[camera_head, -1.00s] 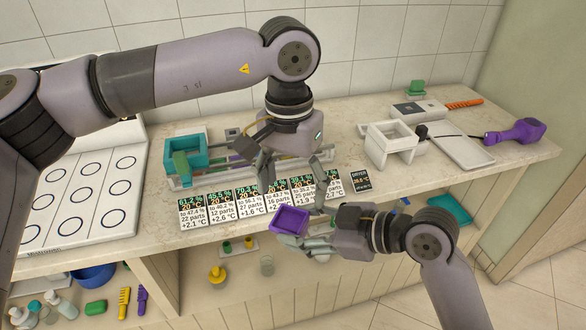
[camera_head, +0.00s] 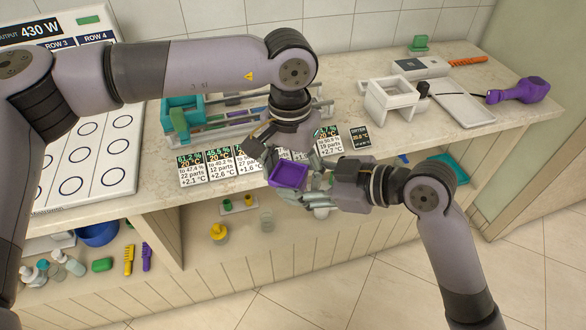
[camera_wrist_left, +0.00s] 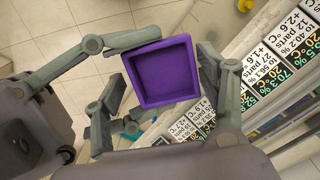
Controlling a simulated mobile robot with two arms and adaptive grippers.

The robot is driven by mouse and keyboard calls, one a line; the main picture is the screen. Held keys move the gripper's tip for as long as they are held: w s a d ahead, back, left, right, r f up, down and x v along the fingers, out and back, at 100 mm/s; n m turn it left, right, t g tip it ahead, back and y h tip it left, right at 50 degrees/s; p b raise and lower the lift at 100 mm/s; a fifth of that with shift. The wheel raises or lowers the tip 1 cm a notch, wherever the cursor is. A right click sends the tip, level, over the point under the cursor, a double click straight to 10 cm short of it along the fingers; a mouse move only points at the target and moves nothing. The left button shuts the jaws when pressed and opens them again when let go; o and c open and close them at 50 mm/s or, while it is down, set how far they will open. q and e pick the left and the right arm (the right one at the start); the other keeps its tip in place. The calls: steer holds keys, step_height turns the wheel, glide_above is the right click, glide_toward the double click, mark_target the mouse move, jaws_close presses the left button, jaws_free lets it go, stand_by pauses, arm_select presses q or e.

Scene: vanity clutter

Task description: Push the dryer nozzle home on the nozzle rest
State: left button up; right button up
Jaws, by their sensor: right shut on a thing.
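A purple square piece with a hollow inside, which I take for the dryer nozzle (camera_head: 288,175), is held in front of the counter edge. My right gripper (camera_head: 303,188) is shut on it from the right. My left gripper (camera_head: 285,158) is just above and behind it. In the left wrist view the nozzle (camera_wrist_left: 162,73) lies between my spread left fingers (camera_wrist_left: 165,105); whether they touch it I cannot tell. A white stand with a square opening (camera_head: 393,98), possibly the nozzle rest, stands on the counter to the right, empty as far as I see.
The purple dryer (camera_head: 520,90) lies at the counter's right end. A teal holder (camera_head: 181,118) and rack stand behind a row of labels (camera_head: 192,170). A panel with ringed spots (camera_head: 80,150) is at left. The counter front right of the labels is mostly clear.

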arm_select(q)
steer(key=shift+s+d, duration=0.1)
steer(key=shift+d, duration=0.05)
steer(key=c, duration=0.9)
steer(key=shift+c, duration=0.4)
arm_select(e)
steer(key=o, duration=1.1)
steer(key=shift+c, duration=0.2)
steer(key=o, duration=0.5)
